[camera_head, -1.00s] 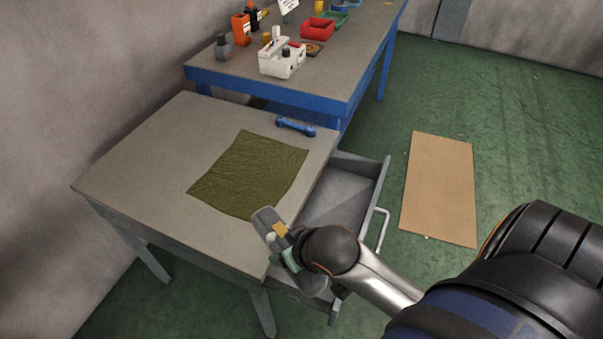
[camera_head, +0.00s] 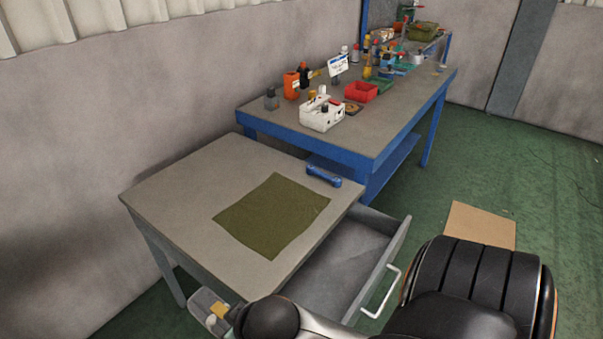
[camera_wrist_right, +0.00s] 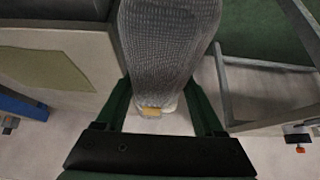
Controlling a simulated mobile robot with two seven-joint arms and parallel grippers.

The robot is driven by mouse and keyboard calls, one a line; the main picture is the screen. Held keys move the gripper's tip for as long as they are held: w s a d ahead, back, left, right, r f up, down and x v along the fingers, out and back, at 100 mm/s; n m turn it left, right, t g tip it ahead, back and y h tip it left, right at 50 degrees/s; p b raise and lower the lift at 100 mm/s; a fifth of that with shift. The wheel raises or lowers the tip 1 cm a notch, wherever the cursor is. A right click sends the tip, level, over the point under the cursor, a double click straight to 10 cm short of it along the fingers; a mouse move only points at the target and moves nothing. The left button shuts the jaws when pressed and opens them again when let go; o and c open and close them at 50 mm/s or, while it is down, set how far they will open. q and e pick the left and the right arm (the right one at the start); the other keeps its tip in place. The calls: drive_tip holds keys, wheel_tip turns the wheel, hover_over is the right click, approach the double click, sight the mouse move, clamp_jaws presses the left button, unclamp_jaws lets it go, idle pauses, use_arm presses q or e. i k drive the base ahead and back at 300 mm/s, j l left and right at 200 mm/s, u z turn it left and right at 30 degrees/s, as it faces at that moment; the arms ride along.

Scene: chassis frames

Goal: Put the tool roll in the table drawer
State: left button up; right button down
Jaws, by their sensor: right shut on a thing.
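The tool roll, a grey woven bundle with a yellow tag (camera_wrist_right: 165,50), is held lengthwise between the green fingers of my right gripper (camera_wrist_right: 166,98). In the head view the roll (camera_head: 206,299) shows at the bottom, by the table's near edge, partly hidden by my wrist. The right gripper is shut on it. The grey table (camera_head: 180,180) has its drawer (camera_head: 384,268) pulled out to the right. The visible part of the drawer's inside is empty; my arm hides its near end. My left gripper is not in view.
An olive cloth (camera_head: 272,215) lies flat on the table, with a blue tool (camera_head: 323,176) by the far edge. A blue bench (camera_head: 300,140) behind carries a white caddy (camera_head: 321,114), a red bin (camera_head: 361,91) and bottles. A cardboard sheet (camera_head: 480,224) lies on the green floor.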

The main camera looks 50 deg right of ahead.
sight(326, 285)
drive_tip(key=k+u, duration=0.1)
drive_tip(key=u, duration=0.25)
drive_tip(key=k+l+u, duration=0.1)
drive_tip(key=u, duration=0.25)
drive_tip(key=k+u, duration=0.15)
drive_tip(key=u, duration=0.2)
drive_tip(key=k+l+u, duration=0.1)
drive_tip(key=u, duration=0.4)
drive_tip(key=k+u, duration=0.35)
drive_tip(key=u, duration=0.15)
drive_tip(key=k+l, duration=0.1)
drive_tip(key=k, duration=0.2)
drive_tip(key=k+l, duration=0.15)
drive_tip(key=k, duration=0.2)
drive_tip(key=k+l+z, duration=0.35)
drive_tip(key=l+z, duration=0.55)
drive_tip(key=l, duration=0.7)
